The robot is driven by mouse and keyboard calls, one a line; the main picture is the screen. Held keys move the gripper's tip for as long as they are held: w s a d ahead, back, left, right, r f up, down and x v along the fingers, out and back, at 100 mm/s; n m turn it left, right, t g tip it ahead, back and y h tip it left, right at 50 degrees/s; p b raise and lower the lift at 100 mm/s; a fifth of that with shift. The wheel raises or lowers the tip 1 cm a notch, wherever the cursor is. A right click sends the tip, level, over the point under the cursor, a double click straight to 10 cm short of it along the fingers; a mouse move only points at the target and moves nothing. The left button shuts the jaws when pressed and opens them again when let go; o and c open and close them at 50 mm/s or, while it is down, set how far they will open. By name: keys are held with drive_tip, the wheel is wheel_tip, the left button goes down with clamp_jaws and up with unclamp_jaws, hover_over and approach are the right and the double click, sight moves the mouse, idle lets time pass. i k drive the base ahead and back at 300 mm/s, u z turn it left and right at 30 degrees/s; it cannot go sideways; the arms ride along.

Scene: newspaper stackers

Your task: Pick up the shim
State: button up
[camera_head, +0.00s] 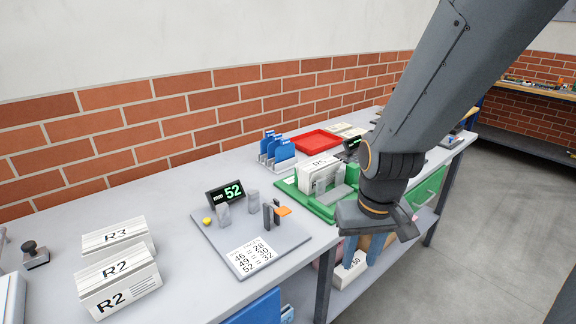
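I cannot tell for sure which thing is the shim. Candidates are a small orange piece (283,211) and the blue upright pieces in a rack (279,149). My gripper (378,222) is at the table's front edge, right of the board and in front of the green fixture. It is seen from above; its fingertips are not clear, nor whether it is open or holds anything.
A green fixture (322,206) holds a paper stack marked R5 (318,172). A red tray (319,140) lies behind it. Bundles marked R3 (114,238) and R2 (119,287) and a stamp (35,255) are at left. A number card (251,257) lies on the board. Open floor is at right.

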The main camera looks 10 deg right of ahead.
sight(287, 149)
drive_tip(key=z, duration=0.2)
drive_tip(key=i, duration=0.9)
drive_tip(key=u, duration=0.2)
